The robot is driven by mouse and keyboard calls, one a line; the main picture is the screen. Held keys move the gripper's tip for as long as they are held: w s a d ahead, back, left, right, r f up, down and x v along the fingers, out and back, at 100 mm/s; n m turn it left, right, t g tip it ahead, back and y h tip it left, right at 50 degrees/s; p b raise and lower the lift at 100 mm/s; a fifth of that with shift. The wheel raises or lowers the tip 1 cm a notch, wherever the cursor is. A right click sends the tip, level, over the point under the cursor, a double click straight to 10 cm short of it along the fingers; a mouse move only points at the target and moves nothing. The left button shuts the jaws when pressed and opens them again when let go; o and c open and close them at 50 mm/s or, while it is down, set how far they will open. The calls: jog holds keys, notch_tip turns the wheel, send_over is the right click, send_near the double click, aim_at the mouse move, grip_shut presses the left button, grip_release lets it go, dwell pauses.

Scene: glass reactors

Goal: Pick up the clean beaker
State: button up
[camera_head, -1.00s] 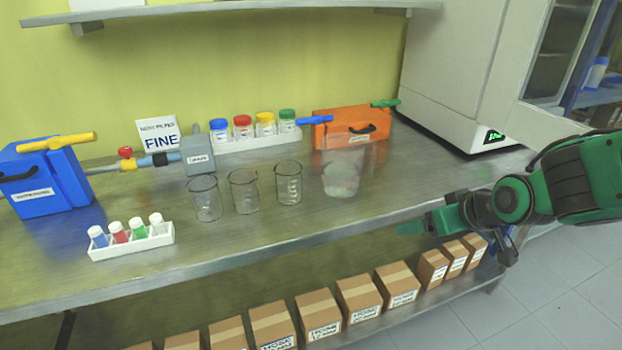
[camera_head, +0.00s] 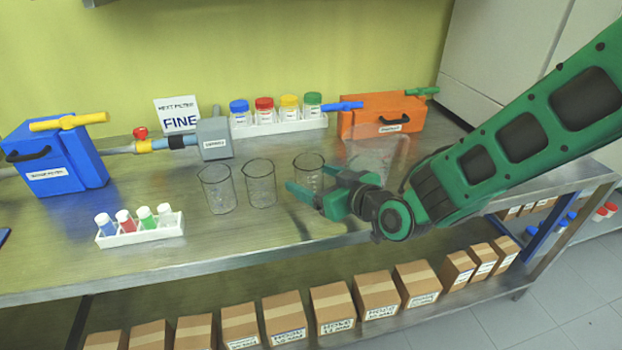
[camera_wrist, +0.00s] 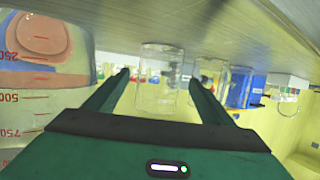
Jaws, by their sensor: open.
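Three small clear glass beakers stand in a row on the bench: a left one (camera_head: 217,190), a middle one (camera_head: 260,184) and a right one (camera_head: 309,168). All look empty; none is marked as the clean one. My gripper (camera_head: 308,182) is open at the right beaker, its fingers pointing left and partly covering that beaker. In the wrist view a clear beaker (camera_wrist: 157,90) shows between the fingers (camera_wrist: 159,76), with another beaker (camera_wrist: 214,72) beyond. I cannot tell whether the fingers touch glass.
A larger clear beaker (camera_head: 377,150) stands close beside my gripper; its red scale shows in the wrist view (camera_wrist: 38,98). A white rack of vials (camera_head: 140,235) is at front left, capped jars (camera_head: 277,112) and an orange box (camera_head: 382,114) behind. A blue box (camera_head: 57,163) stands left.

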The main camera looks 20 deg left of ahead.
jog(key=shift+r+x, duration=0.2)
jog(key=shift+x, duration=2.95)
jog(key=shift+w, duration=0.2)
jog(key=shift+c, duration=0.5)
jog(key=c, duration=1.1)
